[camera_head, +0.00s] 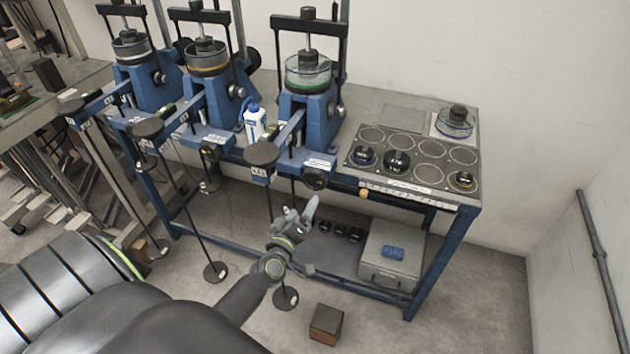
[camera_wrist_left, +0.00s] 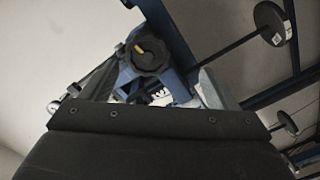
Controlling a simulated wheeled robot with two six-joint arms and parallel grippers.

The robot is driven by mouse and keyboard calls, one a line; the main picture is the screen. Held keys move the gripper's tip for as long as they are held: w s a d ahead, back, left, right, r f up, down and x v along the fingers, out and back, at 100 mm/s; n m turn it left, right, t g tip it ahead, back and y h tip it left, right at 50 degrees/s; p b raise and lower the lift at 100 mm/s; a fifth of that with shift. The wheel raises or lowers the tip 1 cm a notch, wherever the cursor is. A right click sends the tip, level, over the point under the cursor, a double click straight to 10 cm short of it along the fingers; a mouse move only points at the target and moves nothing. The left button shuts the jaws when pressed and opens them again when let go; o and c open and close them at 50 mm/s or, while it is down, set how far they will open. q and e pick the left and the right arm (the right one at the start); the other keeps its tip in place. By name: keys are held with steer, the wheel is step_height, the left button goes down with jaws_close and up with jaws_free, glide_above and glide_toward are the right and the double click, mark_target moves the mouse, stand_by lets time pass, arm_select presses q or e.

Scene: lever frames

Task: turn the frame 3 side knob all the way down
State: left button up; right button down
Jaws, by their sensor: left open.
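Frame 3 appears to be the rightmost blue lever frame (camera_head: 310,118); its number is too small to read. A round black knob (camera_head: 315,179) sits low at its front right. A smaller dark knob (camera_head: 340,110) is on its right flank, and I cannot tell for sure which is the side knob. A fluted black knob with a yellow mark also shows in the left wrist view (camera_wrist_left: 152,56), on a blue frame. My left gripper (camera_head: 304,209) is open and empty, below the front knob and apart from it. My right gripper is out of view.
Two similar lever frames (camera_head: 212,88) stand to the left, with a white bottle (camera_head: 254,124) between. Lever rods with round pads hang in front. A grey box (camera_head: 394,252) sits on the lower shelf. A brown block (camera_head: 326,324) is on the floor. Floor to the right is clear.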

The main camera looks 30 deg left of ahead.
mark_target(313, 183)
arm_select(q)
steer(key=shift+n, duration=0.3)
steer(key=x, duration=0.3)
steer(key=r+b+x, duration=0.1)
steer(key=x, duration=0.2)
steer(key=r+b+x, duration=0.1)
steer(key=x, duration=0.3)
steer(key=shift+w+r, duration=0.1)
steer(key=shift+c, duration=0.8)
steer(key=c, duration=1.1)
steer(key=shift+w+a, duration=0.1)
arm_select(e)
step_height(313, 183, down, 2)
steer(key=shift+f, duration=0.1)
